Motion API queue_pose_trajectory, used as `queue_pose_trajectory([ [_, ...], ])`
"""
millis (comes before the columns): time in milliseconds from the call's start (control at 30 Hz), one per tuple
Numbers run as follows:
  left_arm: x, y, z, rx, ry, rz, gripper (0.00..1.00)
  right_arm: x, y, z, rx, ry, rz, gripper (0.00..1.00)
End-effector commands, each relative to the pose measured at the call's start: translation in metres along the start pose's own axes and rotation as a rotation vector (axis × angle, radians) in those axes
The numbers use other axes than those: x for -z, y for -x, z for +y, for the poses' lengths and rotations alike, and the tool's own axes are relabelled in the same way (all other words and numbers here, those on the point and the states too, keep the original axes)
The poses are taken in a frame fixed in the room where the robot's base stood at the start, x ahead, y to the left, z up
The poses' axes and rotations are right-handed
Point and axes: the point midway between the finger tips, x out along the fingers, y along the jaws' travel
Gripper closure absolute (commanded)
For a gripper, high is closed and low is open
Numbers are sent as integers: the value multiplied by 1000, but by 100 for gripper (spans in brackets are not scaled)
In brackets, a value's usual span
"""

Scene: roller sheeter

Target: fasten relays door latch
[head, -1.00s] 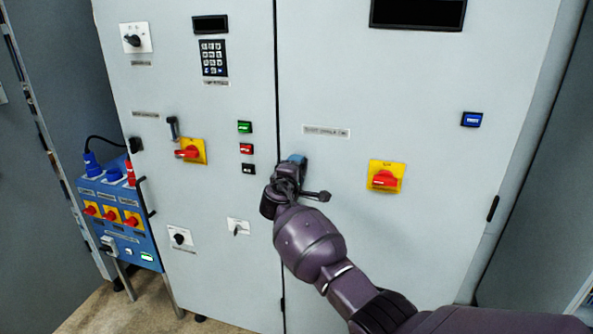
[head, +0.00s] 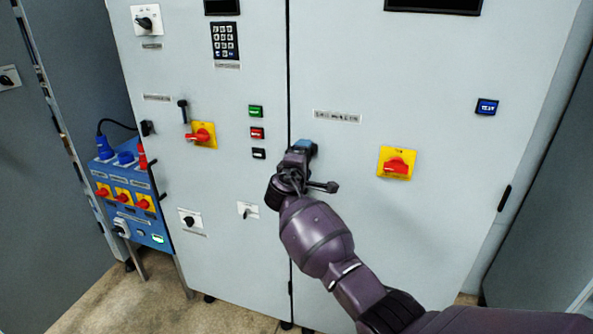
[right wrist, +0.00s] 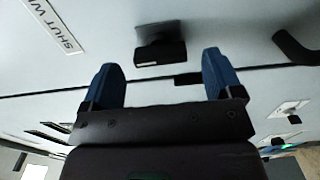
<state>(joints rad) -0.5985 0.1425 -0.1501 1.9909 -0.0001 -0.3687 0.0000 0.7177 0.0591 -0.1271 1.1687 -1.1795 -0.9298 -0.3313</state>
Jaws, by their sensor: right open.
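My right gripper (head: 305,146) is at the seam between the two grey cabinet doors in the head view, just below the label on the right door. Its arm hides the spot behind it. In the right wrist view the two blue fingers (right wrist: 165,82) are apart with nothing between their pads. A black latch-like part (right wrist: 160,50) sits on the right door (head: 440,70) ahead of the gap between the fingertips, close to the door seam. A small dark piece (right wrist: 187,79) lies on the seam beside it. Contact with the fingers cannot be told. My left gripper is not in view.
A yellow-red switch (head: 397,163) is right of my gripper. Green, red and black buttons (head: 257,133) are on the left door. A blue socket box (head: 130,195) stands at the left. A curved black part (right wrist: 296,48) is at the wrist view's right edge.

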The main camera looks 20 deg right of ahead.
Motion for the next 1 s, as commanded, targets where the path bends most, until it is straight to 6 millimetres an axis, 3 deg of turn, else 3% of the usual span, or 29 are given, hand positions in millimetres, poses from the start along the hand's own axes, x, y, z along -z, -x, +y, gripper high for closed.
queue_pose_trajectory([
  [300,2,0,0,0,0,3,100,0,55,-1,1,-2,1,15],
  [500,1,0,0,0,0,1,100,0,76,0,1,-1,1,15],
  [1000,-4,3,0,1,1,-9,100,0,82,0,0,1,0,15],
])
